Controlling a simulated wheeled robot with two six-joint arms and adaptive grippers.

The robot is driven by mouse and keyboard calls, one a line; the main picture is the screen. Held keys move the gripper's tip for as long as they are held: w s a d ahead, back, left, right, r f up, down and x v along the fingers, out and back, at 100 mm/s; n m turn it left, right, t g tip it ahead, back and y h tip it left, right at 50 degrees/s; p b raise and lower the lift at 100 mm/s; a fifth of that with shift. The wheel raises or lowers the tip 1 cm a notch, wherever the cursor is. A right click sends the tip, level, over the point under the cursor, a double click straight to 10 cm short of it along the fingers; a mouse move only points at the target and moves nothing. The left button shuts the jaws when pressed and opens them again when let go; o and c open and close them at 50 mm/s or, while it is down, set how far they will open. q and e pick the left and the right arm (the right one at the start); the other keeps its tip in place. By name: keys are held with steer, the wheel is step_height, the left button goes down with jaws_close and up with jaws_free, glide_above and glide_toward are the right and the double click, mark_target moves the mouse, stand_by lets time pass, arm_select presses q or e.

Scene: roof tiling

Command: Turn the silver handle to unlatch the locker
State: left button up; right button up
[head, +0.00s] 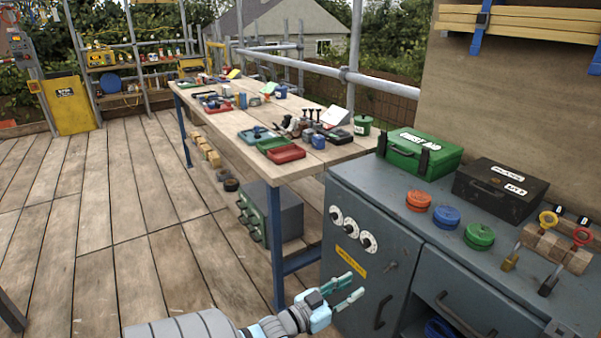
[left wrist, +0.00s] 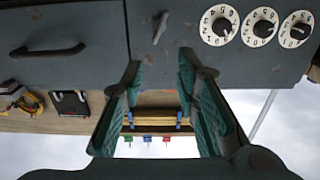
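The locker (head: 345,290) is a blue-grey metal cabinet at the lower right of the head view. Its front carries three white dials, a yellow label (head: 351,262) and a dark pull handle (head: 383,312). My left gripper (head: 355,284) is open and empty in front of the locker, left of the silver handle. In the left wrist view its fingers (left wrist: 160,75) are spread apart, with the handle beyond them, not touched. My right gripper is out of view.
A green box (head: 420,155), a black box (head: 498,190) and three coloured round pieces stand on the cabinet top. A drawer or shelf space right of the locker stands open with something blue inside. A wooden workbench (head: 215,125) with tools stands behind.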

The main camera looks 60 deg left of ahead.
arm_select(q)
steer(key=s+d+f+g+y+p, duration=0.1)
steer(key=s+f+g+p, duration=0.2)
steer(key=s+f, duration=0.5)
steer(key=s+d+f+g+p, duration=0.2)
steer(key=s+f+g, duration=0.4)
steer(key=f, duration=0.6)
steer(key=shift+s+d+n+y+p, duration=0.35)
steer(key=shift+s+p, duration=0.25)
steer(key=shift+s, duration=0.55)
steer(key=shift+a, duration=0.15)
